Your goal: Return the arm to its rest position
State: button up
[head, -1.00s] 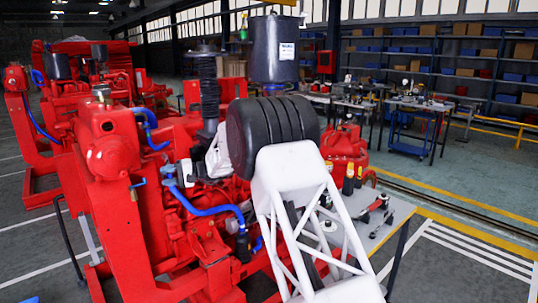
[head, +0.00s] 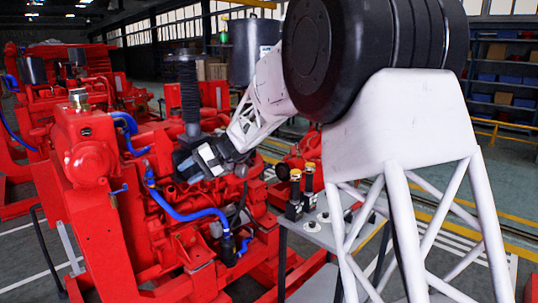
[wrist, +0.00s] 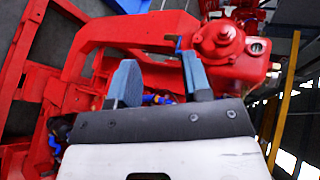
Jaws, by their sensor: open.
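My white arm with its black joint fills the right of the head view. My gripper (head: 186,166) is out in front of the red diesel pumpset (head: 95,165), close to the engine side with the blue hoses. In the wrist view my gripper (wrist: 161,80) shows two blue-grey fingers set apart, with nothing between them but red pumpset parts behind. I cannot tell the exact gap between the fingers and the engine.
A small grey table (head: 318,232) with black bottles stands right of the pumpset, partly behind my arm. A dark cylindrical canister (head: 250,50) rises behind the gripper. More red pumpsets stand at the left. Shelves with blue bins (head: 505,78) line the back right.

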jog(key=s+d+r+m+t+h, duration=0.1)
jog(key=s+d+r+t+h, duration=0.15)
jog(key=s+d, duration=0.9)
jog(key=s+d+f+m+t+h, duration=0.1)
jog(key=s+d+f+h, duration=0.3)
jog(key=s+d, duration=1.1)
jog(key=s+d+f+m+t+h, duration=0.1)
jog(key=s+d+f+t+h, duration=0.2)
jog(key=s+d, duration=1.3)
jog(key=s+h, duration=0.2)
jog(key=s, duration=0.1)
jog(key=shift+d+f, duration=0.2)
jog(key=shift+f, duration=0.2)
jog(key=shift+t+h, duration=0.25)
